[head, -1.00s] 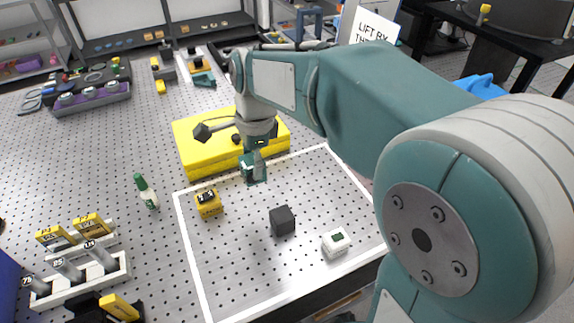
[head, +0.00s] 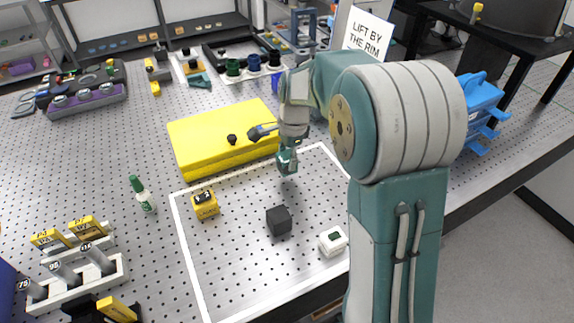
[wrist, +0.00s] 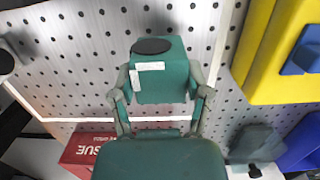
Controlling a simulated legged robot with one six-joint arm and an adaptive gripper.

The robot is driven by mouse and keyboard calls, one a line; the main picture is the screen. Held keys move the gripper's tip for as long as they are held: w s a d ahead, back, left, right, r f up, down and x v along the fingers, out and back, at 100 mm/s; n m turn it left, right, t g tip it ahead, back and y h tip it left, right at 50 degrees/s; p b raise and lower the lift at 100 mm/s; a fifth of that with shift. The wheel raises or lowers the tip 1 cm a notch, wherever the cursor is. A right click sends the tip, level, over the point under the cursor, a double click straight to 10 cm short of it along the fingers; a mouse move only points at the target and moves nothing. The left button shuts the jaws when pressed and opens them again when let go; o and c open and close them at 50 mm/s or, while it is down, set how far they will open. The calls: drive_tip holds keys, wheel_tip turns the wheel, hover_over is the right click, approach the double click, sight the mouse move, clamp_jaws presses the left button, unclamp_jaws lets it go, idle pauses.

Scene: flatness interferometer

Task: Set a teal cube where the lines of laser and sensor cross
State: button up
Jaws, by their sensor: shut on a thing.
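My gripper (head: 288,151) is shut on a teal cube (head: 287,164) near the back edge of the white-outlined area. In the wrist view the teal cube (wrist: 158,80) sits between the two fingers (wrist: 158,97); it has a black round spot and a white label. How high it is above the table is hard to tell. The yellow laser block (head: 205,205) with a dark top stands at the left inside the outline. A white block with a dark green window (head: 333,241), apparently the sensor, stands at the front right. A black cube (head: 279,221) stands between them.
A yellow case (head: 215,142) with a dark knob lies behind the outline, left of my gripper. A red box (wrist: 85,150) shows in the wrist view. The outlined area is otherwise bare.

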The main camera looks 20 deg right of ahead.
drive_tip(key=shift+d+f, duration=0.1)
drive_tip(key=shift+f, duration=1.4)
drive_tip(key=shift+f, duration=0.1)
drive_tip(key=o, duration=1.3)
drive_tip(key=shift+o, duration=0.2)
